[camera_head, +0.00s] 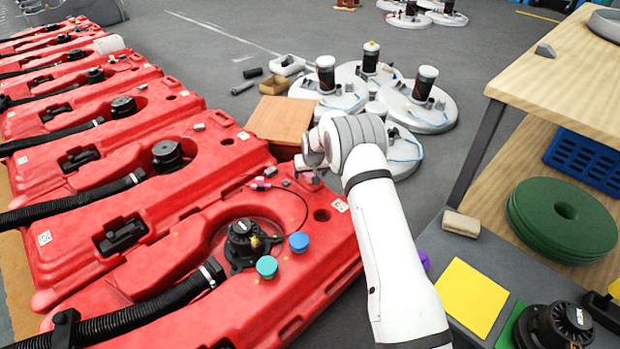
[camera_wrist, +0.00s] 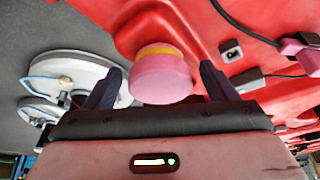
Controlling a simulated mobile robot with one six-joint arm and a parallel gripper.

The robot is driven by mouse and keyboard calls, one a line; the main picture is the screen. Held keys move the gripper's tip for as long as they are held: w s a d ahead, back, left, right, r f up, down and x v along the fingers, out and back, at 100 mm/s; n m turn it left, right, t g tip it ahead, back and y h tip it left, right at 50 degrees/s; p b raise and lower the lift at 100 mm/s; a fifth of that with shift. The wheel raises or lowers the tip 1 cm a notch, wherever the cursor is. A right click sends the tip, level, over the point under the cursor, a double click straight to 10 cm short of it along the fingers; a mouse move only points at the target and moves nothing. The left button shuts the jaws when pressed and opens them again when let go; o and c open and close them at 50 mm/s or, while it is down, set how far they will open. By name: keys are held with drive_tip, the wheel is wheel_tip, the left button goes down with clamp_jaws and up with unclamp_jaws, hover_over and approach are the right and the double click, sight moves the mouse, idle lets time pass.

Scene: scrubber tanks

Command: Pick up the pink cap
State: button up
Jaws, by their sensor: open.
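The pink cap (camera_wrist: 160,82) shows in the wrist view at the red tank's edge, with a yellow band behind its round pink face. My gripper (camera_wrist: 158,76) is open, one dark finger on each side of the cap, with visible gaps on both sides. I cannot tell how deep the cap sits between the fingers. In the head view my gripper (camera_head: 306,168) is at the far right corner of the nearest red tank (camera_head: 190,255). There my arm and gripper largely hide the cap.
A blue cap (camera_head: 299,241) and a teal cap (camera_head: 267,266) stand on the near tank. A pink connector (camera_head: 262,184) with a black cable lies close to my gripper. A wooden box (camera_head: 281,120) and round white scrubber decks (camera_head: 418,108) are beyond. A workbench (camera_head: 560,60) stands right.

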drive_tip(key=shift+c, duration=0.3)
drive_tip(key=c, duration=1)
